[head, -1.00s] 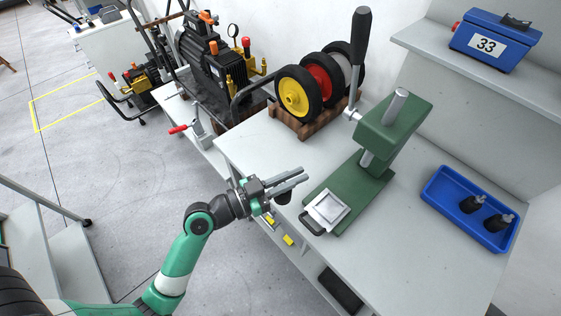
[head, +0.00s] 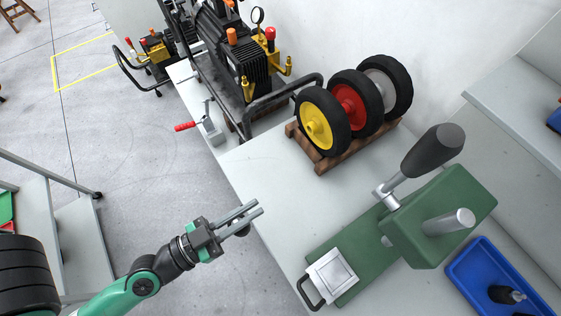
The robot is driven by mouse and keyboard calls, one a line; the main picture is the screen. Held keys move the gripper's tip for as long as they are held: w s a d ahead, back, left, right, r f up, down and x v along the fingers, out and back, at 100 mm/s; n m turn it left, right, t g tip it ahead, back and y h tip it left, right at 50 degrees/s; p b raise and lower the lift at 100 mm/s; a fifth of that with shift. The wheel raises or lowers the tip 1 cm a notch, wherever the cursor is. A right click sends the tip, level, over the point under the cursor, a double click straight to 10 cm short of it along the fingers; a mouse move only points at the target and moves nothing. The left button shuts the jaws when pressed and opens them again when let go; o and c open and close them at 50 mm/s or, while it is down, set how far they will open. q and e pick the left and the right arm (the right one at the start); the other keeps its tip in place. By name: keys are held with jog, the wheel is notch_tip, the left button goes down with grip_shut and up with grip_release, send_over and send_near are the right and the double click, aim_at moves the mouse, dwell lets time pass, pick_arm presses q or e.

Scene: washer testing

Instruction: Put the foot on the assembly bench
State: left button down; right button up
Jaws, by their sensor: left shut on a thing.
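My left gripper (head: 252,211) is at the front edge of the white bench (head: 262,185) in the head view, left of the green press. Its fingers are shut on a small dark foot (head: 243,231), mostly hidden below them. The foot appears against the floor, just off the bench edge; its height relative to the bench top is hard to judge. Another black foot (head: 505,294) lies in the blue tray (head: 462,272) at the lower right. My right gripper is not in view.
The green lever press (head: 440,215) with a silver plate (head: 331,275) stands on the bench. Three wheels (head: 317,122) sit in a wooden rack behind. A black machine (head: 235,60) and a red-handled clamp (head: 187,126) are farther back. Bench top between wheels and press is clear.

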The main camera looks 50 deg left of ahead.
pick_arm(q)
jog(key=w+a+f+b, duration=0.2)
jog(key=w+f+b, duration=0.1)
jog(key=w+f, duration=0.1)
jog(key=w+a+f+b, duration=0.3)
jog(key=w+f+b, duration=0.1)
jog(key=w+a+f+b, duration=0.2)
jog(key=w+f+b, duration=0.1)
jog(key=w+f, duration=0.1)
jog(key=shift+a+f+b, duration=0.2)
jog(key=shift+f+b, duration=0.2)
jog(key=shift+f, duration=0.2)
jog(key=shift+r, duration=0.1)
